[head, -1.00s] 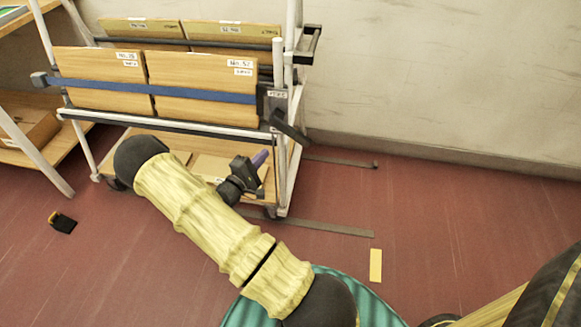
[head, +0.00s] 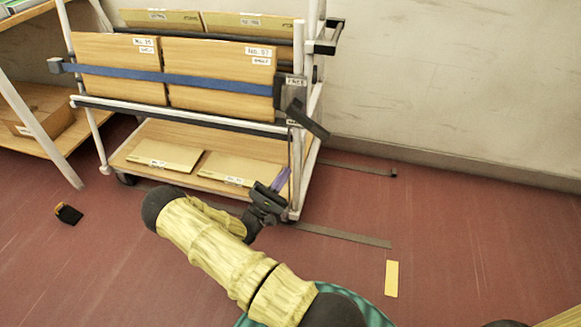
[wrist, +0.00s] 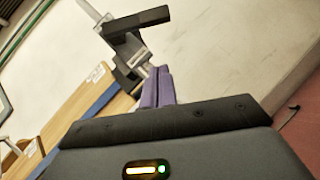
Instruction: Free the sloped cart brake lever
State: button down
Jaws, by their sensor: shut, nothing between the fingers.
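The brake lever (head: 307,118) is a dark bar on the cart's right end post, sloping down to the right. It hangs below a small plate marked FREE (head: 296,83). A dark bar that looks like the lever (wrist: 138,20) also shows at the top of the wrist view, beyond the fingers. My gripper (head: 281,180) has purple fingers that are shut and empty. It is below the lever and slightly left of it, apart from it, near the cart's right post. The wrist view shows the closed fingers (wrist: 160,87) pointing up toward the lever's area.
The white-framed cart (head: 185,127) holds upright boards behind a blue strap (head: 170,76), with flat panels (head: 163,156) on its lower shelf. A wooden rack (head: 35,125) stands left. A small black object (head: 69,214) and yellow strip (head: 391,278) lie on the floor. Floor right of the cart is mostly clear.

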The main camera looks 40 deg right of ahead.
aim_at(309, 120)
jog(key=s+b+x, duration=0.1)
jog(key=x, duration=0.4)
jog(key=r+b+x, duration=0.1)
jog(key=b+x, duration=0.1)
jog(key=x, duration=0.4)
jog(key=shift+s+r, duration=0.45)
jog(key=shift+s, duration=0.15)
